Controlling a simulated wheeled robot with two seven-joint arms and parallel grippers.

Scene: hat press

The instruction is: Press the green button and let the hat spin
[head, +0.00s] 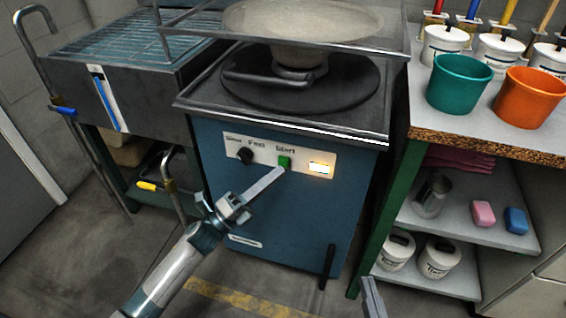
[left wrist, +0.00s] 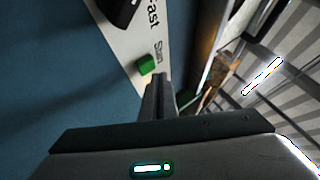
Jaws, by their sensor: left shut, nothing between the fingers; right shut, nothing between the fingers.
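The green button (head: 285,161) is on the white panel (head: 262,153) on the front of the blue machine, under the word "Start". It also shows in the left wrist view (left wrist: 147,65). My left gripper (head: 280,172) is shut and empty, its fingertips right at the button's lower left; I cannot tell if they touch. The hat (head: 302,20) sits on top of the machine, above a dark round plate (head: 330,95). My right gripper (head: 372,298) shows only in part at the bottom edge of the head view, shut and apart from the machine.
A black knob (head: 245,156) is left of the button and a lit display (head: 319,169) right of it. A metal sink-like unit (head: 110,60) stands at left. A table (head: 480,135) with green (head: 459,85) and orange (head: 528,98) pots stands at right.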

